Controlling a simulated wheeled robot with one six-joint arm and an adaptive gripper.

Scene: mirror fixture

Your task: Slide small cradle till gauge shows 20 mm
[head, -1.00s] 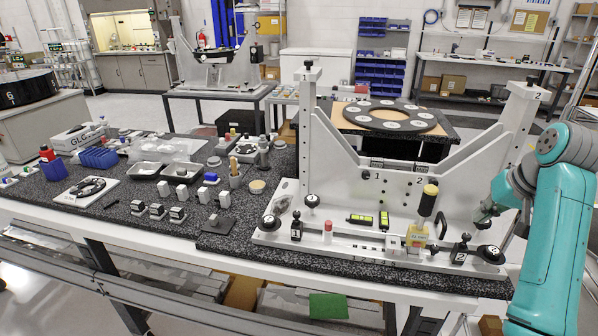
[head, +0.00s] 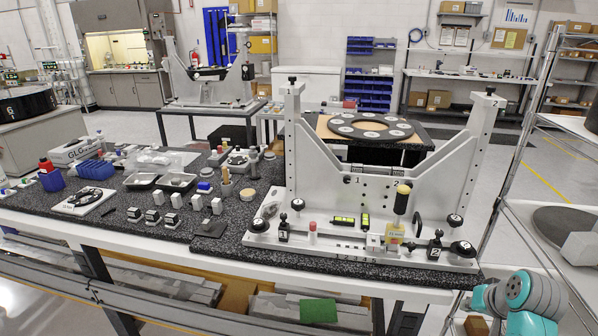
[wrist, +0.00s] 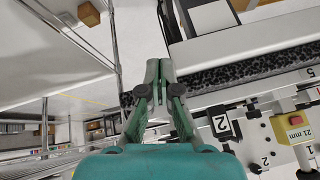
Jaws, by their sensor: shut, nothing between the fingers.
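My gripper (wrist: 160,98) is shut and empty in the wrist view. Its fingertips are beside the granite table edge, left of the fixture's parts. In the head view only teal links of my arm show at the lower right. The gauge is a yellow block (wrist: 296,128) with a red button, reading 21 mm in the wrist view. It also stands on the front rail in the head view (head: 394,234), below a black post with a yellow top. I cannot tell for certain which part is the small cradle. My gripper is apart from the gauge.
The white fixture (head: 365,212) stands on the granite table (head: 225,248). A clamp labelled 2 (head: 434,246) and a black knob (head: 463,248) are near its right end. A wire shelf (head: 500,180) stands right of the table. Small blocks and trays crowd the table's left half.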

